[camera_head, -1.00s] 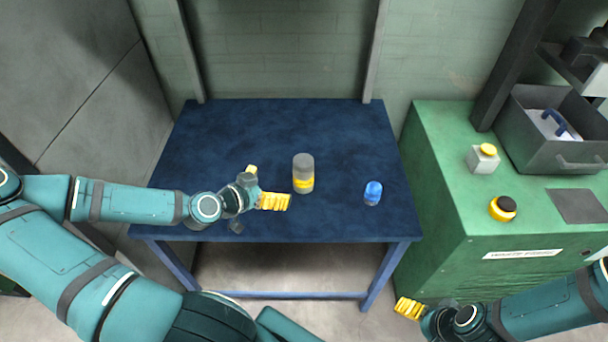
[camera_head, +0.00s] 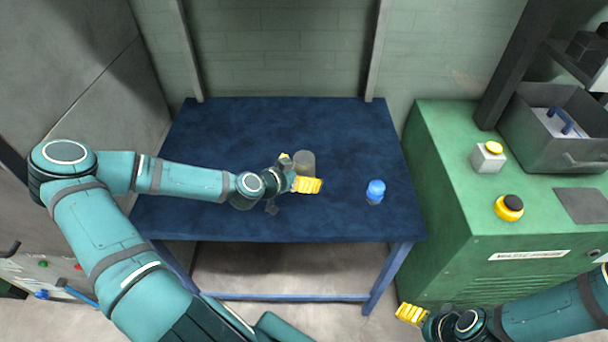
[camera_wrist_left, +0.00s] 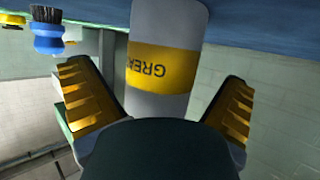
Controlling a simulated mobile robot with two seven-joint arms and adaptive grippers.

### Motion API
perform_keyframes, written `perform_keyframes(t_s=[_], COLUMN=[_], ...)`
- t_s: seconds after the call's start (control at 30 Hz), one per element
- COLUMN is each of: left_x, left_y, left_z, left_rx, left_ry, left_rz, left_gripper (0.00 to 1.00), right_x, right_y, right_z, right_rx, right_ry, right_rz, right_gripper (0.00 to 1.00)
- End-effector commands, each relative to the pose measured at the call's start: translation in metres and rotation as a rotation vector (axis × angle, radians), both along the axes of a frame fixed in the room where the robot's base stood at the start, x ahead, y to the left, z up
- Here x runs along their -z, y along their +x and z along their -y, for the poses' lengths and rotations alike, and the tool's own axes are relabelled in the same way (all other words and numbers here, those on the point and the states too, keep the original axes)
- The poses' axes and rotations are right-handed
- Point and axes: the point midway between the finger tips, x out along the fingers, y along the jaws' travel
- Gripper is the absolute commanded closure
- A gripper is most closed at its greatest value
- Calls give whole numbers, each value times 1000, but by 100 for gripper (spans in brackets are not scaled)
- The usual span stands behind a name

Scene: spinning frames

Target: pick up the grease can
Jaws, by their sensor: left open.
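The grease can (camera_head: 305,160) is a grey cylinder that stands on the blue table (camera_head: 220,130). In the left wrist view the can (camera_wrist_left: 165,60) shows a yellow band with the letters "GREA" upside down. My left gripper (camera_head: 303,178) is at the can's near side and hides its lower part in the head view. In the left wrist view its yellow fingers (camera_wrist_left: 160,105) are open, one on each side of the can, with gaps showing beside it. My right gripper (camera_head: 412,314) is low in front of the green cabinet, away from the table; its opening is unclear.
The green cabinet (camera_head: 450,180) at right carries a grey bin (camera_head: 570,155) and two button boxes. The table's back is clear.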

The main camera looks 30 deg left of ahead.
Motion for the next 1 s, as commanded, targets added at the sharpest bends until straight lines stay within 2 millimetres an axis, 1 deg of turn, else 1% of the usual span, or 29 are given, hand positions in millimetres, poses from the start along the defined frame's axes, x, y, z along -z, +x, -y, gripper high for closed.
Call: perform_keyframes(t_s=[0.1, 0.3, 0.33, 0.37, 0.4, 0.47, 0.5, 0.53, 0.57, 0.87, 1.0], left_x=[3, 2, 2, 2, 2, 2, 2, 2, 2, 1, -9], left_y=[6, 6, 6, 6, 6, 6, 6, 6, 6, 6, 6], left_z=[2, 1, 2, 2, 2, 1, 1, 1, 1, 2, 2], left_rx=[0, -1, -1, -1, 0, 0, 0, 0, 0, 1, 2], left_ry=[0, 1, 1, 1, 0, 0, 0, 0, 0, 2, 4], left_rz=[0, -1, -1, -1, -1, -1, -1, -1, -1, 1, 2], left_gripper=[0, 0, 7, 18, 32, 53, 67, 77, 81, 82, 82], right_x=[1, 1, 1, 1, 1, 1, 1, 1, 1, 1, -3], right_y=[0, 0, 0, 0, 0, 0, 0, 0, 0, 0, 0], right_z=[0, 0, 0, 0, 0, 0, 0, 0, 0, 0, 0], right_rx=[0, 0, 0, 0, 0, 0, 0, 0, 0, 0, 0], right_ry=[0, 0, 0, 0, 0, 0, 0, 0, 0, 0, 0], right_rz=[1, 1, 1, 1, 1, 1, 1, 1, 1, 1, 0], right_gripper=[16, 16, 16, 16, 16, 16, 16, 16, 16, 16, 16])
